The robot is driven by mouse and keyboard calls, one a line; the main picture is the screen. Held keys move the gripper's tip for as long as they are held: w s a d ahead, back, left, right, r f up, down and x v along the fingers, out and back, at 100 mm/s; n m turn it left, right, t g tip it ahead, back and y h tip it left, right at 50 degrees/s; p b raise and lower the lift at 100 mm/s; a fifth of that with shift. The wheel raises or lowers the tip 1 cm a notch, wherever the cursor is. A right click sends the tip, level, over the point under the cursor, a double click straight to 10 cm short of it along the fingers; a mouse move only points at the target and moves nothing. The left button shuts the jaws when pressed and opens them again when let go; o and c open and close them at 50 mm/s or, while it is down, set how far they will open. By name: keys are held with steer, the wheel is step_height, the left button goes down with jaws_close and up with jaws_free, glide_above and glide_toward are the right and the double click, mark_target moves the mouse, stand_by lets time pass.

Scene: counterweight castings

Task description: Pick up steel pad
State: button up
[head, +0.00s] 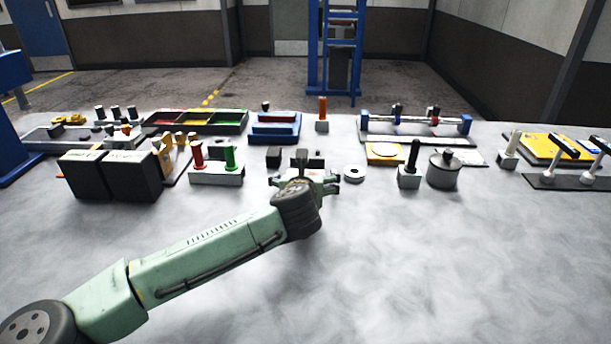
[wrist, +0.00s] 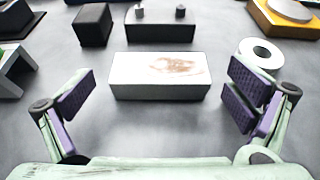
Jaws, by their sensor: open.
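The steel pad looks to be the pale grey rectangular block with a rusty brown patch on top (wrist: 160,77), in the middle of the wrist view. It lies flat on the grey table. In the head view my gripper (head: 305,178) is at the middle of the table and hides most of the block.
Behind the block are a dark base with two small posts (wrist: 160,31) and a black cube (wrist: 92,25). A white ring (wrist: 260,53) lies close to the right finger. A stand with red and green posts (head: 216,177) is to the left. The front of the table is clear.

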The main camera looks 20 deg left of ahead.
steer(key=c, duration=1.8)
